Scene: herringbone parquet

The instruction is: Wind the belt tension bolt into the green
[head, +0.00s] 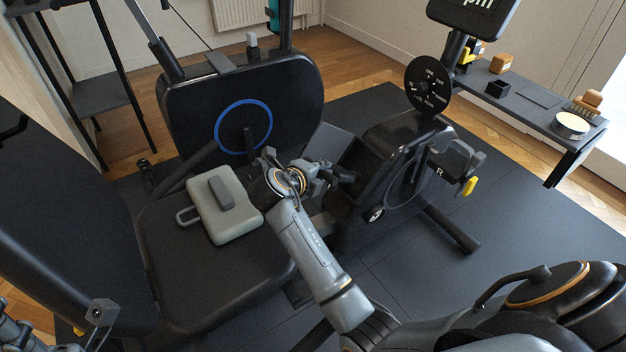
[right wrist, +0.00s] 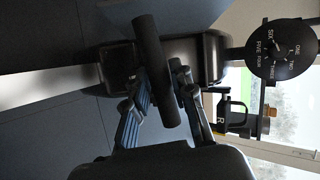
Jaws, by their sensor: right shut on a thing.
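My right gripper (head: 334,173) is in the middle of the head view, between the padded seat and the black machine housing (head: 384,160). In the right wrist view its fingers (right wrist: 163,92) are shut on a dark cylindrical handle (right wrist: 152,55), which lies across them. The handle's far end and what it joins are hard to make out. I cannot pick out the tension bolt or a green zone in either view. Grey parts of what looks like my left gripper (head: 14,332) show at the lower left edge of the head view, cut off; its fingers are unclear.
A black numbered disc (head: 428,84) stands above the housing. A grey-green case (head: 226,207) lies on the black seat (head: 205,285). A shelf (head: 530,97) at the right holds small blocks, a brush and a round tin (head: 571,125). Dark matting at the right is mostly clear.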

